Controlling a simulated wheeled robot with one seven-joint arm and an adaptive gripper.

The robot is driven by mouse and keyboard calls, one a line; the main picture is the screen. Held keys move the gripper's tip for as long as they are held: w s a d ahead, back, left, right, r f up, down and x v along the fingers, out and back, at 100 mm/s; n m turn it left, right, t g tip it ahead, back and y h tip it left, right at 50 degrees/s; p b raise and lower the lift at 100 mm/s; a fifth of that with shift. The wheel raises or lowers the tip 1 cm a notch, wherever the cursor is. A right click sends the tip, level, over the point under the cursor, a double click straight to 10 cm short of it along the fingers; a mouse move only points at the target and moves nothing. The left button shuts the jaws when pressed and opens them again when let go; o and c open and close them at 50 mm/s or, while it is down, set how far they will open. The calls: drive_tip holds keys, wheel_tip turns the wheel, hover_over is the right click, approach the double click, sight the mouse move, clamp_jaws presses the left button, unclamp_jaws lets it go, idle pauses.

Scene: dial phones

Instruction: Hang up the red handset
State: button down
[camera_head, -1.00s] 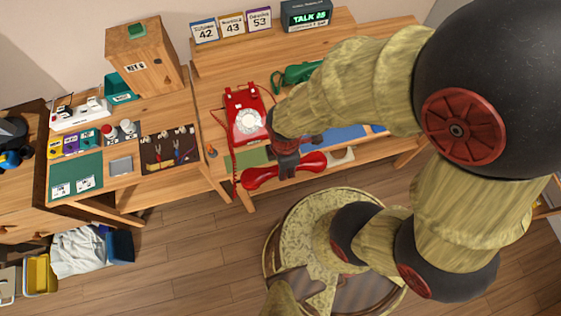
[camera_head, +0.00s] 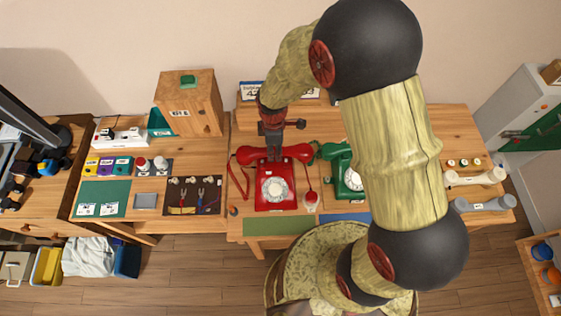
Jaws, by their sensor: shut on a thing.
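The red phone (camera_head: 274,194) with its pale dial stands on the wooden desk in the head view. The red handset (camera_head: 248,156) lies across the top of the red phone, over its cradle area. Whether it is fully seated cannot be told from this angle. My gripper (camera_head: 274,153) points down at the handset's middle and is shut on it. The fingers hide the middle of the handset. The red cord (camera_head: 236,178) runs down the left side of the phone.
A green phone (camera_head: 347,180) stands close on the right, partly behind my arm. A wooden box (camera_head: 190,103) stands at the back left. Green and blue mats (camera_head: 277,226) lie along the desk's front. White and grey handsets (camera_head: 482,202) lie at the right.

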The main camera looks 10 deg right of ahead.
drive_tip(key=shift+w+a+r, duration=0.1)
drive_tip(key=shift+w+r, duration=0.05)
drive_tip(key=shift+w, duration=0.35)
drive_tip(key=b, duration=0.4)
hover_over(274, 163)
drive_tip(key=shift+f, duration=2.6)
drive_tip(key=shift+f+b, duration=0.35)
drive_tip(key=shift+f, duration=0.75)
drive_tip(key=c, duration=1.5)
unclamp_jaws()
drive_tip(key=shift+o, duration=0.2)
drive_tip(key=shift+r, duration=0.1)
wheel_tip(274, 163, up, 12)
drive_tip(key=shift+f, duration=0.1)
